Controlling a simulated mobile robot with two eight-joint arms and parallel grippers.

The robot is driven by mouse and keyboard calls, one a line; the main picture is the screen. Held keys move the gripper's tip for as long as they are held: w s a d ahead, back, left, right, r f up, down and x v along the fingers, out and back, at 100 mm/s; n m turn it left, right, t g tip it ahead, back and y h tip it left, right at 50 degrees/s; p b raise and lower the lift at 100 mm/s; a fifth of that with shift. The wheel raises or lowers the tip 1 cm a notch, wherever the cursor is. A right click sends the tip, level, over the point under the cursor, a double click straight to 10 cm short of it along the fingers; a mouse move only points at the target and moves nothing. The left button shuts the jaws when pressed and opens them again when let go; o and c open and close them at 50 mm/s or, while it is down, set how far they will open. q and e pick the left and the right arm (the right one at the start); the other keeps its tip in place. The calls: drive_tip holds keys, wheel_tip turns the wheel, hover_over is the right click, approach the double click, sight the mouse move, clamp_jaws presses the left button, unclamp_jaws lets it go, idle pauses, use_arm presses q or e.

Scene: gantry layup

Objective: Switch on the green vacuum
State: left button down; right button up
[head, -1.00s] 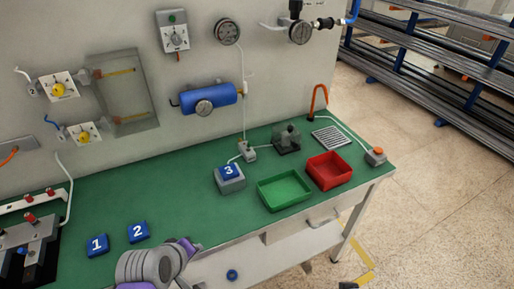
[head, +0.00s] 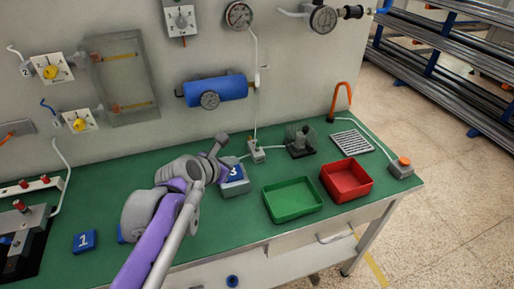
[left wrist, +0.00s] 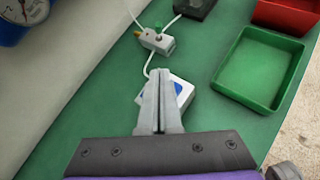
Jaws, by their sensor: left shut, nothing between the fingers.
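A small grey switch box (head: 256,151) with a cable stands on the green bench behind block 3; in the left wrist view the switch box (left wrist: 155,41) shows a green knob on top and an orange end at its left. My left gripper (head: 220,143) is shut and empty, above the grey block marked 3 (head: 235,180). In the left wrist view my left gripper (left wrist: 160,75) points toward the switch box, apart from it, and covers part of block 3 (left wrist: 183,92). The knob's on or off state cannot be told. My right gripper is not in view.
A green tray (head: 293,218) and a red tray (head: 346,197) stand to the right. A small dark pump-like device (head: 299,151) is right of the switch box. A blue cylinder (head: 216,89) with a gauge hangs on the wall panel. An orange button box (head: 401,167) sits at the right edge.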

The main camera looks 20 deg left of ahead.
use_arm(q)
drive_tip(key=b, duration=0.2)
approach(258, 146)
drive_tip(key=f, duration=0.3)
drive_tip(key=w+a+f, duration=0.1)
drive_tip(key=f, duration=0.1)
drive_tip(key=shift+w, duration=0.1)
drive_tip(key=shift+w+d+r, duration=0.15)
drive_tip(key=shift+w+d, duration=0.05)
drive_tip(key=shift+w, duration=0.4)
drive_tip(key=shift+w+d+r, duration=0.15)
drive_tip(key=shift+w+d, duration=0.1)
drive_tip(key=shift+w, duration=0.35)
drive_tip(key=shift+w+d+r, duration=0.15)
drive_tip(key=shift+w+d, duration=0.05)
drive_tip(key=shift+w, duration=0.4)
drive_tip(key=shift+a+p, duration=0.2)
drive_tip(key=shift+p, duration=0.15)
